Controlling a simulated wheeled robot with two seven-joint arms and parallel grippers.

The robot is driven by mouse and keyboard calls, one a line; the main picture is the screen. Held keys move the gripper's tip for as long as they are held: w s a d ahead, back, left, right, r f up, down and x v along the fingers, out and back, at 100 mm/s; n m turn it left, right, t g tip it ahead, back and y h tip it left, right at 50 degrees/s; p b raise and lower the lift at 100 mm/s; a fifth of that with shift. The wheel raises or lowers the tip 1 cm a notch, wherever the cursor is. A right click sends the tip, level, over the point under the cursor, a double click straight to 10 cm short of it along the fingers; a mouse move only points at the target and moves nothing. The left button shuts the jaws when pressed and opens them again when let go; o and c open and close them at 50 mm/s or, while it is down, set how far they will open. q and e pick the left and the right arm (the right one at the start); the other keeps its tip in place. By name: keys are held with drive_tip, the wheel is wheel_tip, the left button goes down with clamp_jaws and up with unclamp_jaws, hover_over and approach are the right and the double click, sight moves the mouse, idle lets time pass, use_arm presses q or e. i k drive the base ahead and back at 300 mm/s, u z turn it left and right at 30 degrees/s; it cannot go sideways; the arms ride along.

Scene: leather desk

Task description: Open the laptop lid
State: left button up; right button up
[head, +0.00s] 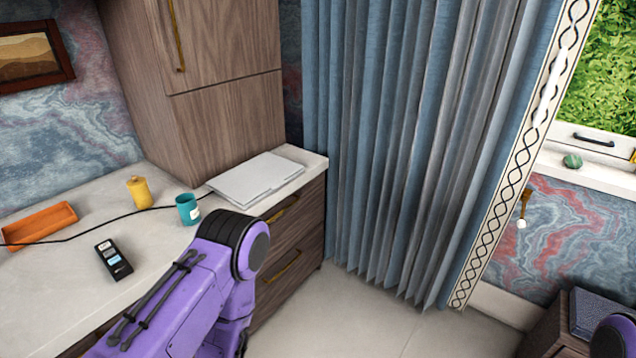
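A pale grey flat laptop (258,180) lies at the far right end of the desk, beside the wooden cabinet. Its lid looks shut. A black cable runs from near its left side across the desk. My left arm comes in from the lower left and bends in front of the desk edge, a little nearer than the laptop. The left gripper is below the picture's bottom edge or hidden behind the arm. Only a rounded joint of my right arm shows at the lower right corner, and its gripper is out of view.
On the desk (60,300) stand a teal mug (187,209), a yellow bottle (140,192), an orange tray (39,224) and a black device (114,259). A tall cabinet (225,120) rises behind the laptop. A blue curtain (420,140) hangs right of it. The floor (370,320) in front is clear.

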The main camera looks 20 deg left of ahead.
sight(244, 183)
drive_tip(key=z, duration=0.3)
drive_tip(key=i, duration=0.95)
drive_tip(key=u, duration=0.45)
drive_tip(key=i, duration=0.75)
drive_tip(key=u, duration=0.7)
